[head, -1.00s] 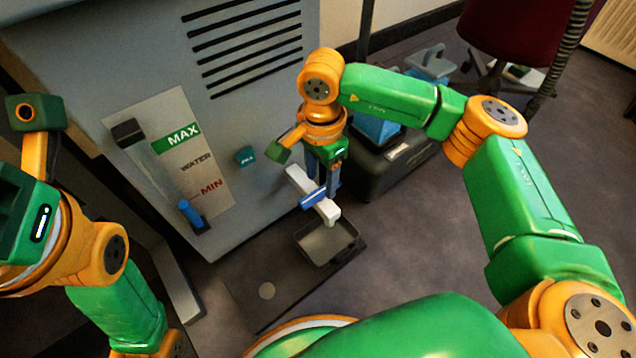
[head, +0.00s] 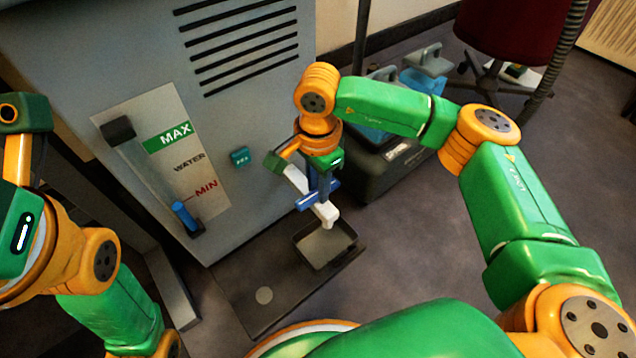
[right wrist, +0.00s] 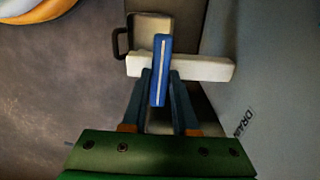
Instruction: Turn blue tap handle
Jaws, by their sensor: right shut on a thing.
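The blue tap handle (head: 328,190) sits on a white tap (head: 328,213) low on the front of the grey machine. In the right wrist view the handle (right wrist: 160,70) lies crosswise over the white spout (right wrist: 205,68). My right gripper (head: 318,195) reaches down onto the tap. Its two dark fingers (right wrist: 160,88) are shut on the blue handle, one on each side of it. My left gripper's green housing (head: 18,225) shows at the left edge; its fingers are out of the picture.
A dark drip tray (head: 312,262) stands under the tap. A dark case with blue and grey items (head: 385,170) stands behind the right arm.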

